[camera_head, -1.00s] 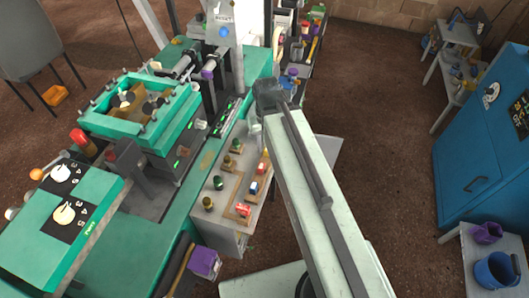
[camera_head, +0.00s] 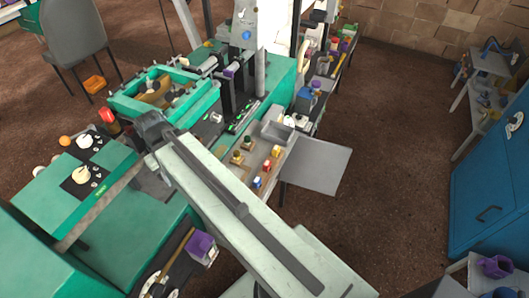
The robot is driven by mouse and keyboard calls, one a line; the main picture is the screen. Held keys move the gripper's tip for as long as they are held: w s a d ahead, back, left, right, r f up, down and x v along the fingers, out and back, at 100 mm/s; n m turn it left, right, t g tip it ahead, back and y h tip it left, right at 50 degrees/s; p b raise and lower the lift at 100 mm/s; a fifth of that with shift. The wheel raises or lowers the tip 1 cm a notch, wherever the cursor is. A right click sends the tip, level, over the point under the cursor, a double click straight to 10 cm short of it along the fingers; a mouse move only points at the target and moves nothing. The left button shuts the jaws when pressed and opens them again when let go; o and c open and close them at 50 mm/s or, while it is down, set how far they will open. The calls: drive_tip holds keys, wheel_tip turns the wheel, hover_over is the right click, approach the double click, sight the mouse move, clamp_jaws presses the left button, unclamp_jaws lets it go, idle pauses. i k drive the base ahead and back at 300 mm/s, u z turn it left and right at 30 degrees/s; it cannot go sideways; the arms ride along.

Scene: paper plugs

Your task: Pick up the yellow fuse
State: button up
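The yellow fuse (camera_head: 276,151) stands on the light work surface right of the green machine. It is the farthest of a short row, with a red fuse (camera_head: 267,165) and a blue fuse (camera_head: 257,183) nearer. It is small, upright and uncovered. My arm reaches from the bottom right to a dark joint over the green machine, left of the fuses. My gripper does not show; the arm or the view hides it, so its distance to the fuse is unclear.
Two dark plugs with yellowish tops (camera_head: 242,150) stand left of the row. A grey tray (camera_head: 277,132) lies behind. A grey side panel (camera_head: 318,167) extends right. The blue cabinet (camera_head: 490,180) stands far right, with open floor between.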

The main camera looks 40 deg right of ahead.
sight(276, 150)
drive_tip(key=k, duration=0.9)
drive_tip(key=u, duration=0.2)
